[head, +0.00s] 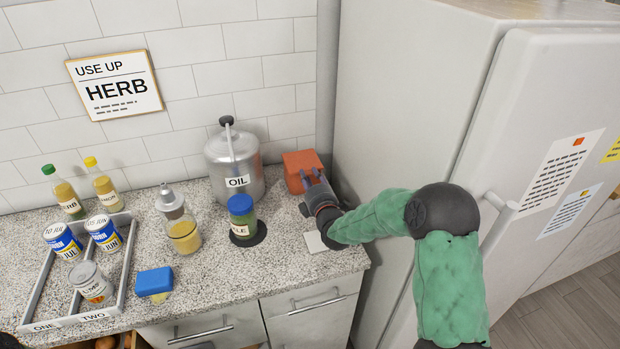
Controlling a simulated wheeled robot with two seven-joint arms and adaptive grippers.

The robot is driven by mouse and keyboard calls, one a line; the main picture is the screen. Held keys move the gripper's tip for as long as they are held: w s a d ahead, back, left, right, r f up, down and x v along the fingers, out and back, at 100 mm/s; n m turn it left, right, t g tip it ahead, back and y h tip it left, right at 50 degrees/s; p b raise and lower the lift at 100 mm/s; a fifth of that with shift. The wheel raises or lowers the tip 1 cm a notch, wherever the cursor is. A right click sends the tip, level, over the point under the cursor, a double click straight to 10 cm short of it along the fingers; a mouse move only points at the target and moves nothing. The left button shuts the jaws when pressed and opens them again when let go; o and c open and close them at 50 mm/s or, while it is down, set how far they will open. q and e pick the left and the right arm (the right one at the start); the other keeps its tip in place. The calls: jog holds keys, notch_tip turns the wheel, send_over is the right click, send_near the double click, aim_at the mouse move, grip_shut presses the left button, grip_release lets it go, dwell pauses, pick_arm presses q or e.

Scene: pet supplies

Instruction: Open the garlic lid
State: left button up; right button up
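An orange-red, terracotta-coloured container (299,161) stands at the back right of the counter, near the wall and the fridge side. It may be the garlic pot, but no garlic label shows. My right gripper (312,181) is right at its front side and covers part of it. I cannot tell whether the fingers touch it or how far apart they are. Whether its top is a separate lid is not clear.
A metal OIL can (236,180) and a blue-lidded jar (242,213) stand left of the gripper. A pale square tile (316,243) lies below it. Further left are a dispenser (182,232), a blue sponge (154,281) and a divided tray (122,288). The fridge (415,95) bounds the right.

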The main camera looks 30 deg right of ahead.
grip_shut()
jog(key=shift+r, duration=0.1)
